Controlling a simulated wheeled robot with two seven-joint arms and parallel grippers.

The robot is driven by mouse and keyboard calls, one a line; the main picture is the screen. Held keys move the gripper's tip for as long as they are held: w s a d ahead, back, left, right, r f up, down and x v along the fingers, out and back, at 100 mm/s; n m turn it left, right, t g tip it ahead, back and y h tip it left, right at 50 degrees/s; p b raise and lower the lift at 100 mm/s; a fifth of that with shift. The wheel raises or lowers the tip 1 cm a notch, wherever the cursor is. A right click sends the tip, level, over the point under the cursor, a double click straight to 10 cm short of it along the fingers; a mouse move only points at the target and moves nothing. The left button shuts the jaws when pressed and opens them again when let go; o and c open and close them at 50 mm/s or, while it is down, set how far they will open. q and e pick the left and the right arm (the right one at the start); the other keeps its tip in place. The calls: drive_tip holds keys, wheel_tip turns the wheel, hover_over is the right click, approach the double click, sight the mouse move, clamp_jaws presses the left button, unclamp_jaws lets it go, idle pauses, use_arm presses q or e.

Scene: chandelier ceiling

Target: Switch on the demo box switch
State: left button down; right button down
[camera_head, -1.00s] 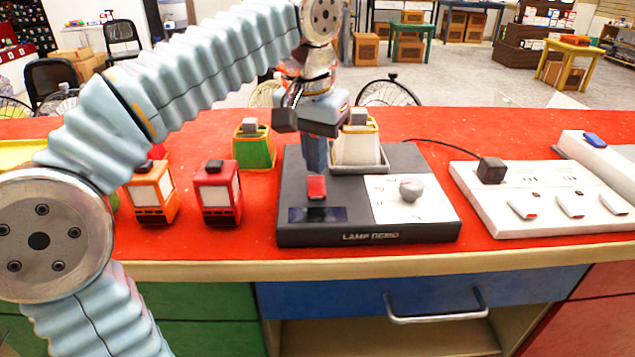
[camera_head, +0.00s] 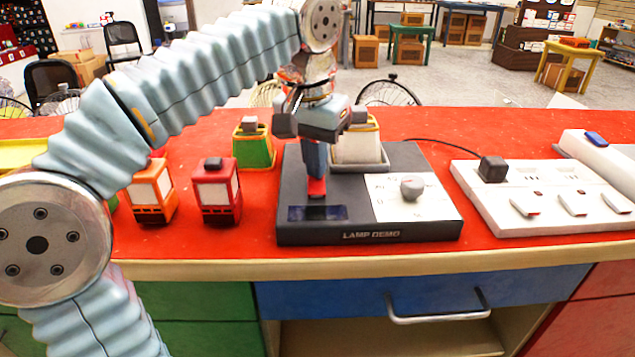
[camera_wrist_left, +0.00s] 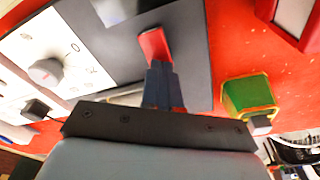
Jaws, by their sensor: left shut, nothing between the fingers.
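The demo box (camera_head: 300,228) is a dark grey box marked "LAMP DEMO" on the red counter. Its red rocker switch (camera_head: 317,188) is at the left of its top, above a dark display. My left gripper (camera_head: 317,172) points down with its fingers shut and empty, its tips at the switch's far part. In the left wrist view the fingertips (camera_wrist_left: 160,68) meet or nearly meet the near end of the red switch (camera_wrist_left: 153,43); contact is hard to tell. A grey knob (camera_head: 411,188) sits on the white panel at right. My right gripper is not in view.
A white lamp (camera_head: 357,146) stands on the box behind the gripper. Green (camera_head: 254,148), red (camera_head: 218,190) and orange (camera_head: 152,192) lanterns stand to the left. A white power strip (camera_head: 535,215) with a black plug (camera_head: 492,169) lies to the right.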

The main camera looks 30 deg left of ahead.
use_arm(q)
drive_tip(key=shift+f, duration=0.2)
wheel_tip(320, 180, up, 3)
drive_tip(key=shift+f+p, duration=0.15)
drive_tip(key=shift+p, duration=1.1)
wheel_tip(320, 180, up, 2)
drive_tip(key=shift+r, duration=1.15)
